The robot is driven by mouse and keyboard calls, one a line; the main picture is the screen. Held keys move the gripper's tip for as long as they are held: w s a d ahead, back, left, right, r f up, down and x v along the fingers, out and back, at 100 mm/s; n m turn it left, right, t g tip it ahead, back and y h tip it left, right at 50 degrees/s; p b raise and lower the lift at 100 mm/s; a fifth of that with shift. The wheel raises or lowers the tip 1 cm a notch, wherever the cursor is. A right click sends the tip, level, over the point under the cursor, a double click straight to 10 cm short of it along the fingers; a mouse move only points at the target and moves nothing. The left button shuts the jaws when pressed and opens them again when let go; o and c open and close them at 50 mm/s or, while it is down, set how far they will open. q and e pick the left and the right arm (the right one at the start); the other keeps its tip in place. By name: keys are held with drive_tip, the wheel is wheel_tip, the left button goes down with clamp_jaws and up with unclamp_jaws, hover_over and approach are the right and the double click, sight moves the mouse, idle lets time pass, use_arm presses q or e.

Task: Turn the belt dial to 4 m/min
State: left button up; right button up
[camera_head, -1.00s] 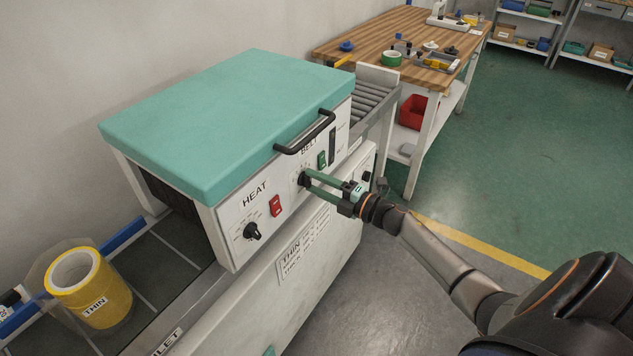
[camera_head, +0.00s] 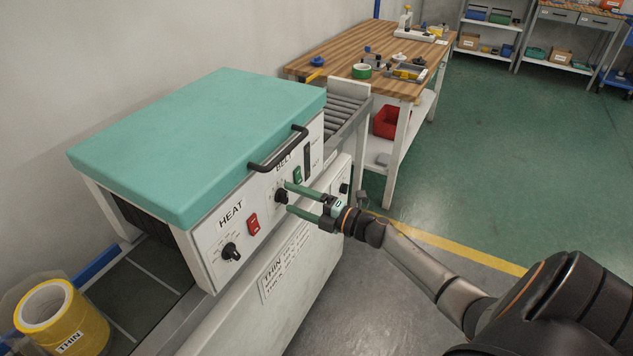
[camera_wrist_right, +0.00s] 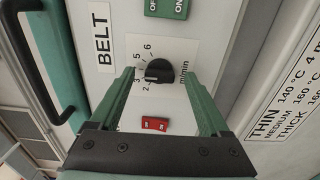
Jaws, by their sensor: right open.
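The belt dial (camera_head: 281,196) is a black round knob on the white machine front, below the word BELT. In the right wrist view the dial (camera_wrist_right: 158,71) has numbers along its left side and "m/min" at its right. A pale mark on the knob faces the lower left, toward the low numbers; its exact reading is unclear. My right gripper (camera_head: 289,198) is open, its two green fingers pointing at the panel. In the wrist view the fingers stand either side of the dial with a gap on each side. My left gripper is not in view.
A heat dial (camera_head: 231,252) and red switch (camera_head: 253,223) sit left of the belt dial; a green switch (camera_head: 297,174) is above right. A black handle (camera_head: 279,150) juts out above. Yellow tape (camera_head: 62,318) labelled THIN stands at the inlet. The settings label (camera_head: 286,262) is below.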

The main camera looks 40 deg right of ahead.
drive_tip(key=v, duration=1.1)
drive_tip(key=shift+s+b, duration=0.3)
drive_tip(key=shift+s, duration=0.1)
drive_tip(key=shift+d, duration=0.1)
drive_tip(key=s+a+f+m+g+h+p, duration=0.1)
drive_tip(key=s+a+f+m+g, duration=0.1)
drive_tip(key=s+a+f+m, duration=0.3)
drive_tip(key=s+a+f+m+g+h+p, duration=0.1)
drive_tip(key=s+a+f+m+g+h, duration=0.1)
drive_tip(key=s+a+f+m, duration=0.3)
drive_tip(key=s+a+f+m+g+h+p, duration=0.1)
drive_tip(key=s+a+f+m+g, duration=0.2)
drive_tip(key=a+m, duration=0.7)
drive_tip(key=s+a+f, duration=0.1)
drive_tip(key=s+a, duration=0.1)
drive_tip(key=shift+s+a+f+h, duration=0.25)
drive_tip(key=shift+a+f+h, duration=0.05)
drive_tip(key=shift+a+f, duration=0.1)
